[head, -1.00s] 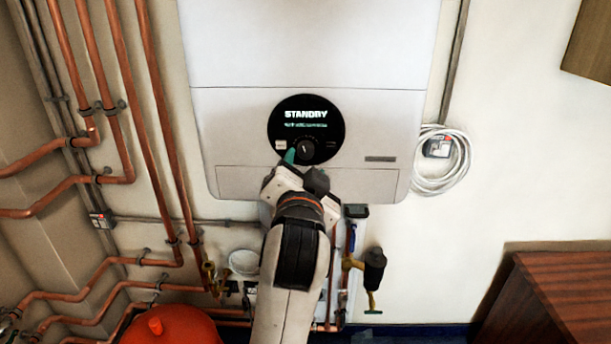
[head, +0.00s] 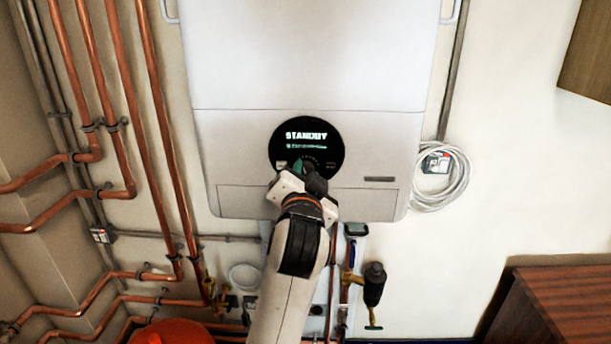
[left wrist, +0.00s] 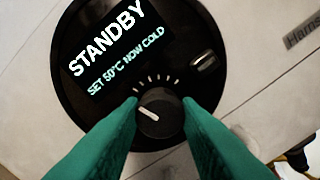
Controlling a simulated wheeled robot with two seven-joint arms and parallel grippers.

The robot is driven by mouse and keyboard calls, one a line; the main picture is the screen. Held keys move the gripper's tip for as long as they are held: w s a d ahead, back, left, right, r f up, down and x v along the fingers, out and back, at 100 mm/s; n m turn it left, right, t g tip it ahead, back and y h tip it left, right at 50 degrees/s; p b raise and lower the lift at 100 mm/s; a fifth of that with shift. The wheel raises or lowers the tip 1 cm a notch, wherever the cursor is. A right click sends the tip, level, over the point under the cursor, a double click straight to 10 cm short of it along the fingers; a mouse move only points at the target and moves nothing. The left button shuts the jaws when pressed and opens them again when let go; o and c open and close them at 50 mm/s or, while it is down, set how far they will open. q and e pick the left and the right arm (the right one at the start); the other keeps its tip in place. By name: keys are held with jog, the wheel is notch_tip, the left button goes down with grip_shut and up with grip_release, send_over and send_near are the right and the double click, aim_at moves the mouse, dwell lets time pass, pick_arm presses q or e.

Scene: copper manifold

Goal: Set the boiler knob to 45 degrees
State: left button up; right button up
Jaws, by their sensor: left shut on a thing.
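The white boiler (head: 235,150) hangs on the wall, with a round black control panel (head: 283,143) low on its front. Its display (left wrist: 108,42) reads "STANDBY" and "SET 50°C NOW COLD" in the left wrist view. The dark boiler knob (left wrist: 158,118) has a pale pointer mark, directed to the left and slightly up in that view; tick marks fan around its top. My left gripper (head: 308,172) reaches up to the panel. In the left wrist view its green fingers (left wrist: 160,122) are shut on the knob's two sides. In the head view the gripper mostly hides the knob. My right gripper is not in view.
Copper pipes (head: 150,110) run down the wall at the left. A coiled white cable (head: 458,190) hangs right of the boiler. A red rounded object (head: 175,333) is at the bottom left, and a wooden cabinet (head: 565,305) at the lower right. Valves (head: 374,285) sit below the boiler.

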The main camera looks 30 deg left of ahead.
pick_arm(q)
jog(key=n, duration=0.3)
jog(key=shift+n+p, duration=0.3)
jog(key=shift+p, duration=0.05)
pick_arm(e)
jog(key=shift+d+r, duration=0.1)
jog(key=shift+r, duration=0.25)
pick_arm(q)
jog(key=o, duration=1)
jog(key=shift+c, duration=0.2)
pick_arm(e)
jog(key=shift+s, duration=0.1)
